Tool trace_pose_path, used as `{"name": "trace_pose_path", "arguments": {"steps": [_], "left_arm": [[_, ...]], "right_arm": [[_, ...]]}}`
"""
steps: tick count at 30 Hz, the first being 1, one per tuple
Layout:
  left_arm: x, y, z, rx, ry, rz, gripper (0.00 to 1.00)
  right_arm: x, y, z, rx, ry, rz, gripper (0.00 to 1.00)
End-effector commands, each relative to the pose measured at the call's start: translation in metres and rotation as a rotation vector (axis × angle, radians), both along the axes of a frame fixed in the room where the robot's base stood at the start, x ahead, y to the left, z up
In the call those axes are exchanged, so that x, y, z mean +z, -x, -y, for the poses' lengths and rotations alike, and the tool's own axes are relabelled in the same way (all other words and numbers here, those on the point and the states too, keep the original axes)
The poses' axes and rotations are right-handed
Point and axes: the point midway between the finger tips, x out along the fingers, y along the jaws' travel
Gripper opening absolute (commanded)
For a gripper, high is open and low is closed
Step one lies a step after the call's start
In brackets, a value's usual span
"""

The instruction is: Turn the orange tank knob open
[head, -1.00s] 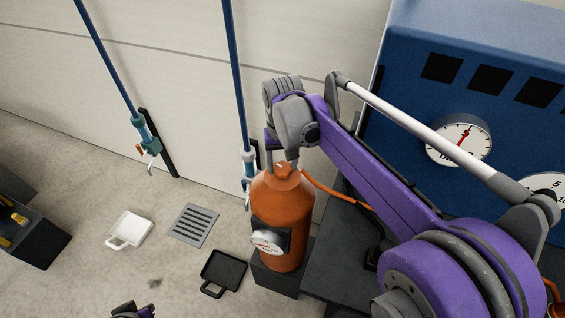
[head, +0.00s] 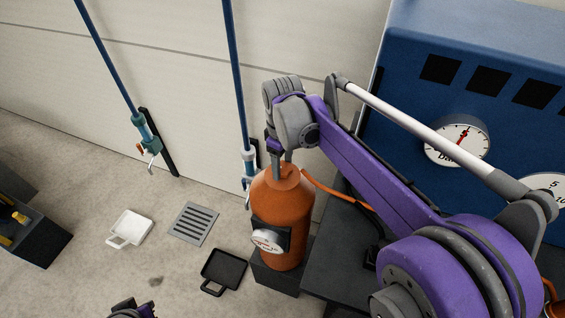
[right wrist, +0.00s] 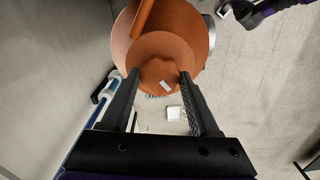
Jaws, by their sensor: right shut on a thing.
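The orange tank (head: 283,215) stands upright on a dark block, with a round white gauge (head: 267,240) on its front. My right gripper (head: 281,172) points down at the tank's top and is shut on the orange tank knob (right wrist: 160,72). In the right wrist view the knob sits between the two dark fingers, and a small white mark shows on it. In the head view the fingers mostly hide the knob. Part of my left gripper (head: 130,310) shows at the bottom edge; its jaws are not clear.
An orange hose (head: 335,192) runs right from the tank towards a blue machine (head: 400,90) with dials. Blue pipes with valves (head: 140,122) stand by the wall. A floor grate (head: 193,223), a white tray (head: 130,228) and a black tray (head: 223,270) lie left of the tank.

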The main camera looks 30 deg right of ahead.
Motion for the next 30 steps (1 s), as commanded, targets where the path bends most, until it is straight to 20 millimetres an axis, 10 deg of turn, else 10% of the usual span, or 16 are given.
{"name": "trace_pose_path", "arguments": {"steps": [27, 28, 30], "left_arm": [[0.0010, -0.0003, 0.0000, 0.000, 0.000, 0.001, 0.00], [0.0010, -0.0003, 0.0000, 0.000, 0.000, 0.001, 0.00], [0.0010, -0.0003, 0.0000, 0.000, 0.000, 0.001, 0.00]], "right_arm": [[-0.0001, 0.0000, -0.0001, 0.182, 0.000, 0.000, 0.06], [-0.0001, 0.0000, -0.0001, 0.182, 0.000, 0.000, 0.65], [-0.0001, 0.0000, -0.0001, 0.182, 0.000, 0.000, 0.78]]}}
